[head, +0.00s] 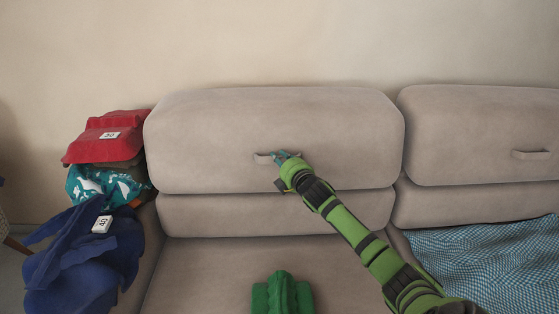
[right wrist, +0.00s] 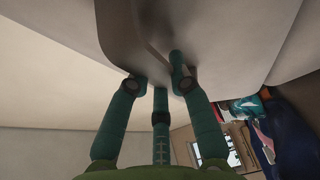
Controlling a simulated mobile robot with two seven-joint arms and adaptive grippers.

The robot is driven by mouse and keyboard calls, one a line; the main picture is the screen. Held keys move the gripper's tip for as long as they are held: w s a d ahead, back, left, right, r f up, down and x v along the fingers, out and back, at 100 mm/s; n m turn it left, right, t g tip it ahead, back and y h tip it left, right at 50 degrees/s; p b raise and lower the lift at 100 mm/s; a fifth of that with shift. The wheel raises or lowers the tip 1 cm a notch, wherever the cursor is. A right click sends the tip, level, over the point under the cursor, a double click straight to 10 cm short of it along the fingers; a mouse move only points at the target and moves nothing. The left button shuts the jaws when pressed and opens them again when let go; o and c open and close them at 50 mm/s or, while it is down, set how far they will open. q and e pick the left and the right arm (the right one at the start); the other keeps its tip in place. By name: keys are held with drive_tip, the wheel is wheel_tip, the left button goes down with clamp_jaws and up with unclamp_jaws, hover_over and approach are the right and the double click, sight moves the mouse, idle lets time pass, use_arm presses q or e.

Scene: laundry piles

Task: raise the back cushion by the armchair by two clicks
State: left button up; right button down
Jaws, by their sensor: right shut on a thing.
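The left back cushion (head: 220,125) of the beige sofa stands upright against the wall, above a lower back section (head: 230,214). Its front carries a small beige strap handle (head: 263,158). My right gripper (head: 280,156) is shut on this handle, just right of its middle. In the right wrist view, the teal fingers (right wrist: 156,76) close around the strap (right wrist: 122,35), close against the cushion (right wrist: 225,40). The fingers hide part of the strap. My left gripper is not in view.
A right back cushion (head: 470,130) has its own handle (head: 530,155). Red (head: 108,138), teal (head: 98,184) and blue (head: 85,265) laundry is piled at the left sofa arm. A green item (head: 282,294) lies on the seat. A blue patterned cloth (head: 480,265) covers the right seat.

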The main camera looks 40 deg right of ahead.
use_arm(q)
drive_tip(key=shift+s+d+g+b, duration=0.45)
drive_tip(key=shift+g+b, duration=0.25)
drive_tip(key=shift+b, duration=0.25)
use_arm(e)
drive_tip(key=shift+n+t, duration=0.4)
drive_tip(key=shift+t, duration=0.5)
drive_tip(key=s+a+f, duration=0.1)
drive_tip(key=s, duration=0.1)
drive_tip(key=s+a+f, duration=0.1)
drive_tip(key=a, duration=0.1)
drive_tip(key=shift+s+a+f, duration=0.1)
drive_tip(key=shift+s+a, duration=0.15)
drive_tip(key=shift+s, duration=0.15)
drive_tip(key=c, duration=1.1)
unclamp_jaws()
drive_tip(key=shift+s, duration=0.1)
drive_tip(key=r+v, duration=0.1)
drive_tip(key=v, duration=1)
drive_tip(key=shift+s+a+f, duration=0.15)
drive_tip(key=shift+s+f, duration=0.25)
drive_tip(key=shift+s, duration=0.05)
